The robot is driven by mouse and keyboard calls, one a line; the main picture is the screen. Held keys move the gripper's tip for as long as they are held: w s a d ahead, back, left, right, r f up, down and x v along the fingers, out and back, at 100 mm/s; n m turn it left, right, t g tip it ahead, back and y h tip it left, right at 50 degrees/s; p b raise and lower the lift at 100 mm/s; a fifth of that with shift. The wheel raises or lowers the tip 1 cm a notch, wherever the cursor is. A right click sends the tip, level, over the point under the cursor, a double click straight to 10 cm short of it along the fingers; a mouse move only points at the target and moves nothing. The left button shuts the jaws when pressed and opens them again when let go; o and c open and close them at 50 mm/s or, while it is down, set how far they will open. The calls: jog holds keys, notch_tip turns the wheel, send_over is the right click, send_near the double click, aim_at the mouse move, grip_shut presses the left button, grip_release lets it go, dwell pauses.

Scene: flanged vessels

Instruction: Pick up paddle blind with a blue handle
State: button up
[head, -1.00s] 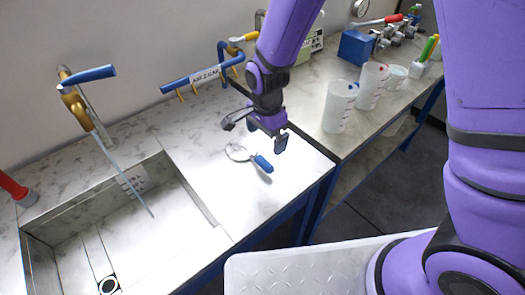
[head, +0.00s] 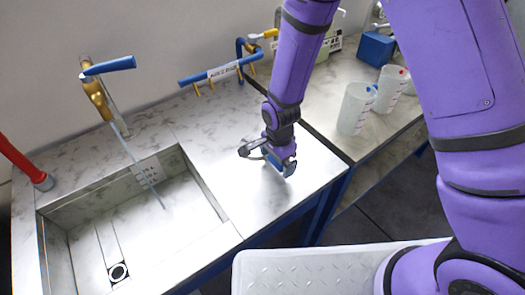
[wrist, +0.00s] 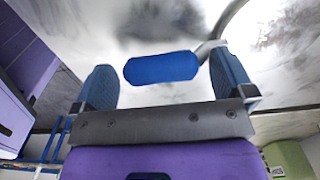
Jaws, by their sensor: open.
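The paddle blind has a blue handle (wrist: 161,68), a thin metal neck and a ring (wrist: 224,20). It lies on the worktop right of the sink. In the wrist view the handle shows between my two fingers, its long axis running roughly from one finger toward the other. The neck passes by the right fingertip. My gripper (head: 267,160) is open and low over the blind in the head view. The handle (head: 273,160) is partly hidden there by the gripper, and the ring is mostly hidden. I cannot tell whether the fingers touch it.
A sink (head: 140,225) with a blue-handled tap (head: 108,66) is at the left. A blue pipe with small brass outlets (head: 218,73) is on the wall behind. Plastic beakers (head: 356,108) and a blue box (head: 375,48) stand on the right bench. Worktop in front of the gripper is clear.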

jog(key=shift+f, duration=0.1)
jog(key=c, duration=1.3)
jog(key=shift+c, duration=0.2)
